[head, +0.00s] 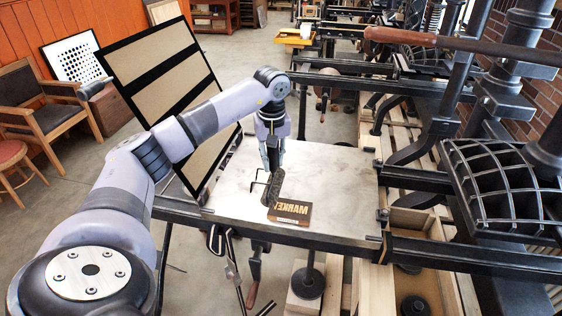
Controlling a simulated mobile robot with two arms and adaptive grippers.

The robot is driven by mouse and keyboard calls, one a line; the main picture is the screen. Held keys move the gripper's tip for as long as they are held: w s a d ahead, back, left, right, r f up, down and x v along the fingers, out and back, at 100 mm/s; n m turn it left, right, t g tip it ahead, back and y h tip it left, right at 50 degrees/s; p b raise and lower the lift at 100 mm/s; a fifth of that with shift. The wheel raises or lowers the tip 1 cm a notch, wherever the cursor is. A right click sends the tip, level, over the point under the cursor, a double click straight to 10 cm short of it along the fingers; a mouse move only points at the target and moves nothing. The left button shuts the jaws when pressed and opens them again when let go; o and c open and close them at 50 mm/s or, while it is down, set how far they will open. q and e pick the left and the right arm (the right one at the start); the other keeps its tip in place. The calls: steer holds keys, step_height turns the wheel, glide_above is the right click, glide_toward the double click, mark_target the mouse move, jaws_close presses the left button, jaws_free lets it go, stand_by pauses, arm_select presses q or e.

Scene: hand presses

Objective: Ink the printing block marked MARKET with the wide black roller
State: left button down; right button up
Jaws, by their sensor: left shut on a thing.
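The printing block marked MARKET (295,212) lies flat on the grey metal press bed (335,180), near its front edge. Its lettering reads mirrored. A black roller (273,187) is at the block's left end and overlaps it in the picture. I cannot tell whether it touches the block. My left gripper (272,158) is above the bed, pointing down, shut on the roller's handle. The arm's wrist and the gripper hide most of the handle. My right gripper is not in view.
A framed panel (150,62) stands tilted to the left of the bed. The heavy black press with a curved ribbed platen (515,185) stands at the right. A long wooden-handled bar (450,42) crosses the upper right. The bed's right part is clear.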

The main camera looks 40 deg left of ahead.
mark_target(273, 176)
arm_select(q)
steer(key=shift+a+f+b, duration=0.15)
steer(key=shift+f+b, duration=0.35)
steer(key=shift+f, duration=0.2)
step_height(273, 176, down, 2)
steer(key=shift+f+b, duration=0.2)
steer(key=shift+b, duration=0.8)
steer(key=shift+f+b, duration=0.35)
steer(key=shift+f, duration=0.15)
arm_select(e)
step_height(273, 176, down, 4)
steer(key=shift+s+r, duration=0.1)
arm_select(q)
steer(key=shift+f, duration=0.2)
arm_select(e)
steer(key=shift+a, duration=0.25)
arm_select(q)
steer(key=shift+f, duration=0.2)
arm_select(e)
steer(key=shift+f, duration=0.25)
